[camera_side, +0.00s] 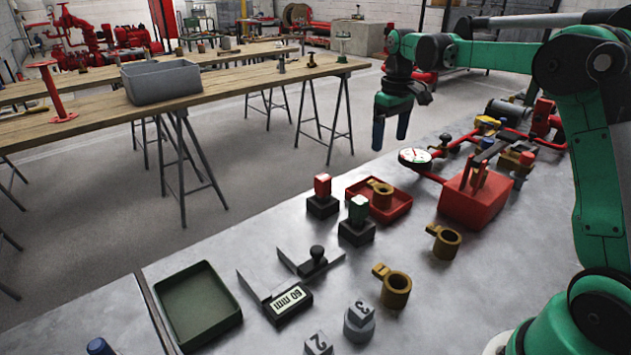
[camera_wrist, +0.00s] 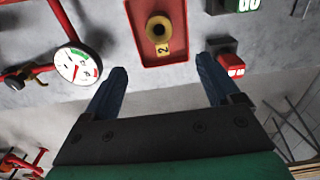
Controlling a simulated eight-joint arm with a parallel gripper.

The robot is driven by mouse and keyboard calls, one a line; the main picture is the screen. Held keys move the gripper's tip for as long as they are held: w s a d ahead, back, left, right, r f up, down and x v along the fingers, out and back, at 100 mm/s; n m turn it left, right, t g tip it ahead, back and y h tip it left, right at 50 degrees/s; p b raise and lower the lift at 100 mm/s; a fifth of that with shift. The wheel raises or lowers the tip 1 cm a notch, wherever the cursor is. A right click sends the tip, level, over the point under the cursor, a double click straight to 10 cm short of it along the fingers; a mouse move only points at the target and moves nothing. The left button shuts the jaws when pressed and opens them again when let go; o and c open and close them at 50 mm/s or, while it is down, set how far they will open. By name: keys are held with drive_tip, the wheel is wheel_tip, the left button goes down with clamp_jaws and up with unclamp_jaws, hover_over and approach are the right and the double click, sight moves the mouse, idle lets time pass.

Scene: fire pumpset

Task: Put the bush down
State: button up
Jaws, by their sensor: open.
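A brass bush (camera_side: 383,194) with a side tab sits in a small red tray (camera_side: 402,213) on the grey bench. In the wrist view the same bush (camera_wrist: 158,27) shows from above, its tab marked 2, inside the red tray (camera_wrist: 178,58). Two more brass bushes stand directly on the bench, one at the middle right (camera_side: 446,242) and one nearer the front (camera_side: 395,288). My gripper (camera_side: 391,140) is open and empty, raised above the bench and apart from the tray. Its blue fingers (camera_wrist: 162,72) show spread in the wrist view, with nothing between them.
Red and green stamp-like blocks (camera_side: 322,198) (camera_side: 357,222) stand beside the tray. A red toolbox (camera_side: 476,200) and a gauge (camera_side: 415,156) on red pipework stand to the right.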

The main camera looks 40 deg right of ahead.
drive_tip(key=s+a+r+t, duration=0.3)
drive_tip(key=s+a+t, duration=0.15)
drive_tip(key=a, duration=0.55)
drive_tip(key=s+a+f+t, duration=0.2)
drive_tip(key=s+a+f, duration=0.2)
drive_tip(key=s+a, duration=0.2)
drive_tip(key=shift+s+a+t, duration=0.2)
drive_tip(key=shift+s+t, duration=0.15)
drive_tip(key=shift+s, duration=0.6)
